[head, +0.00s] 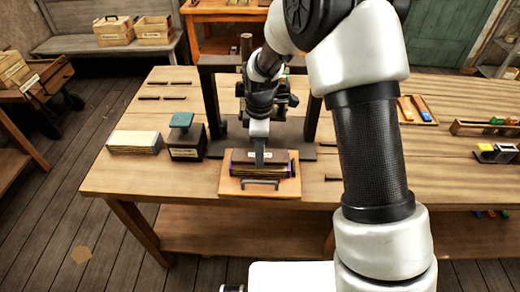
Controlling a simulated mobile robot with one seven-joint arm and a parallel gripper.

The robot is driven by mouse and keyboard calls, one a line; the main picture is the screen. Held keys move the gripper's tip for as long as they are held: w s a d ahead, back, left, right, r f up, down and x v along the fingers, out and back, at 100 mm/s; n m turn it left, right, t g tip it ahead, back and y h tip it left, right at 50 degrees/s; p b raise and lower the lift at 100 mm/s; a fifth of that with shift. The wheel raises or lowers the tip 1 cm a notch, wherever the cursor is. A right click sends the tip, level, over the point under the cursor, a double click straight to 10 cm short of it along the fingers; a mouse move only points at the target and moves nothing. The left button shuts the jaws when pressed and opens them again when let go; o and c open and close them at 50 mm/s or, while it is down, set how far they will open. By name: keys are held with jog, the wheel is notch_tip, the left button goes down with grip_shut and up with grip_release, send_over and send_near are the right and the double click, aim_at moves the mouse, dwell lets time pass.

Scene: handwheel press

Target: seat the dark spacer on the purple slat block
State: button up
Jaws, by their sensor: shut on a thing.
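The purple slat block (292,170) lies on a wooden board with a front handle (286,188) at the table's front edge. Its purple shows mainly at its ends. The dark spacer (240,156), a flat dark brown piece, is at the top of the block. At this size I cannot tell whether it rests flat on the block or is just above it. My gripper (260,158) points down over the middle of the block and is shut on the dark spacer. The fingers hide part of the spacer and of the block behind them.
A dark press frame (210,105) stands close behind the board, with my arm reaching between its posts. A pale stack of slats (134,142) and a dark box with a green pad (187,146) stand left. Small trays lie right; the table's front left is clear.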

jog(key=shift+f+b, duration=0.35)
jog(key=shift+f, duration=0.2)
jog(key=o, duration=1.2)
notch_tip(320, 180, up, 7)
jog(key=shift+r, duration=0.3)
